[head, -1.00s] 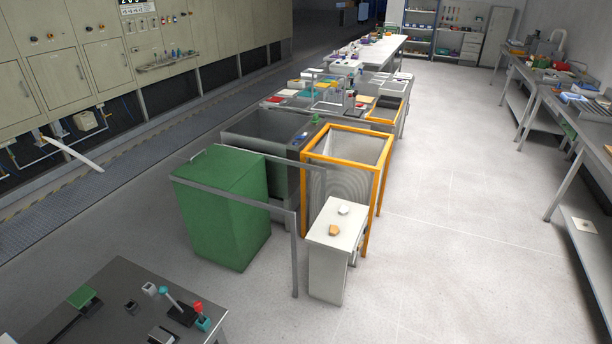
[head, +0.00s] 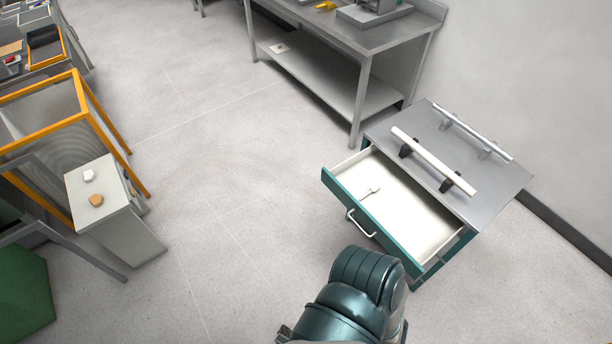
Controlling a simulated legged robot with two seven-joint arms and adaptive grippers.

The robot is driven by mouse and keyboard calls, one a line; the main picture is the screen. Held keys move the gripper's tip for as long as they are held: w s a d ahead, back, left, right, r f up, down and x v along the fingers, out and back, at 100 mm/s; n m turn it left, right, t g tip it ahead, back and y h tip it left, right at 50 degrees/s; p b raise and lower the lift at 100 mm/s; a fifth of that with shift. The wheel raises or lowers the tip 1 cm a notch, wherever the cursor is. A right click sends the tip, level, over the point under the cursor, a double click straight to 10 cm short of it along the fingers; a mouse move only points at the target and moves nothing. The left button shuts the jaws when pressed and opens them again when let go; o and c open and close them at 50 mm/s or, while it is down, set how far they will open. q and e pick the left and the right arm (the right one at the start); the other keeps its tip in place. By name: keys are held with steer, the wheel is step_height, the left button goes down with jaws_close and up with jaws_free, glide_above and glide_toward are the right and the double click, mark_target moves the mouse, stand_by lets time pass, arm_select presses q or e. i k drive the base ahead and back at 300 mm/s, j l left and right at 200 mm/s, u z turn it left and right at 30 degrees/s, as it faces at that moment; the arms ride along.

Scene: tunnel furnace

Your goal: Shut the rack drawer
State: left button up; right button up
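The rack drawer (head: 349,215) stands open at the right of the head view. It has a teal front with a white bar handle (head: 361,224) and a white inside. A small light-coloured item (head: 370,191) lies in it. A dark teal part of my arm shows at the bottom centre, below and in front of the drawer. Neither gripper's fingers are in view.
A grey workbench (head: 346,35) with a lower shelf stands behind the cabinet. A small white cabinet (head: 103,208) with two small items on top and an orange-framed bin (head: 78,112) stand at the left. The floor between is clear.

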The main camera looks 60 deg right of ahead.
mark_target(412, 226)
steer(key=z, duration=2.55)
